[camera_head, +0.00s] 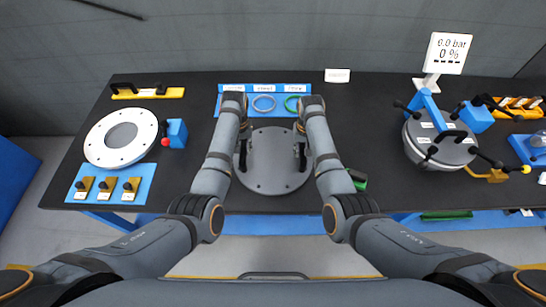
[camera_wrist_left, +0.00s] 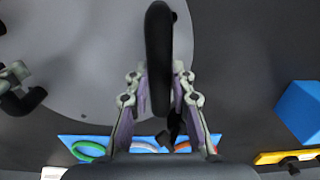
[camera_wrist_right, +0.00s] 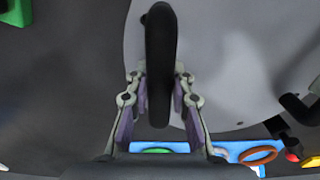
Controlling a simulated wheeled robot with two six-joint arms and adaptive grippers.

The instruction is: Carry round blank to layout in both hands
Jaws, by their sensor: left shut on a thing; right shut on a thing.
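The round blank (camera_head: 272,178) is a grey disc with two upright black handles, over the middle of the black table in the head view. My left gripper (camera_head: 243,136) is shut on its left handle, and my right gripper (camera_head: 301,134) is shut on its right handle. In the left wrist view the fingers lie on both sides of the handle (camera_wrist_left: 159,50). The right wrist view shows the same at the other handle (camera_wrist_right: 160,55). I cannot tell whether the disc touches the table. No place marked as a layout is readable.
A white flanged ring (camera_head: 94,146) lies left, beside a blue block (camera_head: 177,131). A blue mat (camera_head: 222,108) with a grey and a green ring lies behind the blank. A lidded round vessel (camera_head: 420,150) and a pressure sign (camera_head: 447,52) stand right. The table's front edge is close.

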